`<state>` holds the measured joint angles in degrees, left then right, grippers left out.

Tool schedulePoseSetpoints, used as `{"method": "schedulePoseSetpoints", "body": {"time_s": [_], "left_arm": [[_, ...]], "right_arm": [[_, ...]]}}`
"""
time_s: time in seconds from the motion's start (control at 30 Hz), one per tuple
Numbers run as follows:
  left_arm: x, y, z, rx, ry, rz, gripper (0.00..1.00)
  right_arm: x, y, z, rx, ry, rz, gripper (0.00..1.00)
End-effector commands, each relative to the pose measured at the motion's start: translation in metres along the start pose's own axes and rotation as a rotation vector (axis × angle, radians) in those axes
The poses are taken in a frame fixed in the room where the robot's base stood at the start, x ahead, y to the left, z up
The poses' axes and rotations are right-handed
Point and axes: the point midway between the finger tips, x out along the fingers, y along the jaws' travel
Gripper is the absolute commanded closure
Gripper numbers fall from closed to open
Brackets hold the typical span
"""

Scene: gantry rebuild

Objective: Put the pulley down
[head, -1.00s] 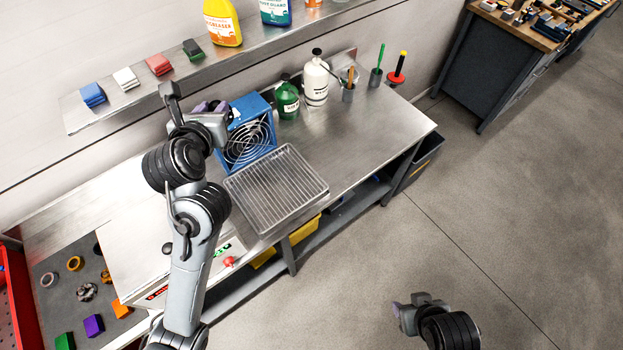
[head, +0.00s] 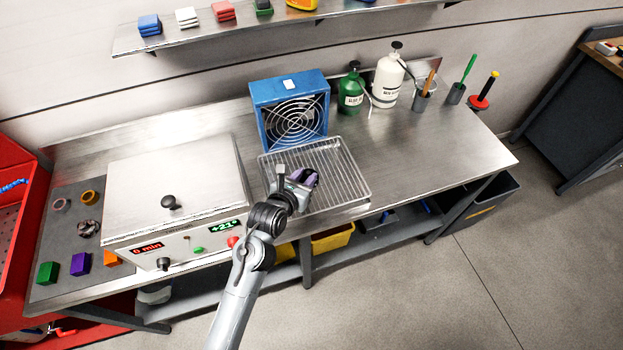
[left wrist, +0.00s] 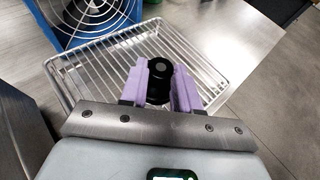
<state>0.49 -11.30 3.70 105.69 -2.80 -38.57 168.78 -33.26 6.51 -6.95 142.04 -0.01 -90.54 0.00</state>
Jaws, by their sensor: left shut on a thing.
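My left gripper (head: 302,182) is over the left part of the wire rack tray (head: 345,165) on the steel bench. In the left wrist view its purple fingers (left wrist: 160,85) are shut on a small black round part (left wrist: 158,74), likely the pulley. The fingers hide much of it, and I cannot tell whether it touches the rack. In the head view the pulley cannot be made out. The tray shows below the fingers in the left wrist view (left wrist: 105,70). My right gripper is not in view.
A blue fan (head: 290,108) stands behind the tray. A white box with displays (head: 175,190) is left of it. Green (head: 351,88) and white (head: 387,80) bottles stand behind right. A grey mat (head: 60,225) with rings and coloured blocks lies far left.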

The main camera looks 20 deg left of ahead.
Motion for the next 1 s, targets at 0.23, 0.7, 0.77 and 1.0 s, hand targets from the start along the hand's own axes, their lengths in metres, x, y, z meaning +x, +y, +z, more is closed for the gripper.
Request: {"method": "schedulePoseSetpoints", "body": {"time_s": [0.23,0.7,0.77,1.0], "left_arm": [[0.011,-0.002,-0.033,0.005,0.002,-0.005,1.0],[0.019,-0.001,-0.052,0.002,-0.001,-0.004,1.0],[0.019,-0.001,-0.052,0.002,-0.001,-0.004,1.0],[0.02,-0.002,-0.056,0.002,0.001,-0.004,0.63]], "right_arm": [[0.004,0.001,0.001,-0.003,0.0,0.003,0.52],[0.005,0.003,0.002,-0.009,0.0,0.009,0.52],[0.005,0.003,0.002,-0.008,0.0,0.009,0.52],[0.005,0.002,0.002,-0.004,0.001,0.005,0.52]]}}
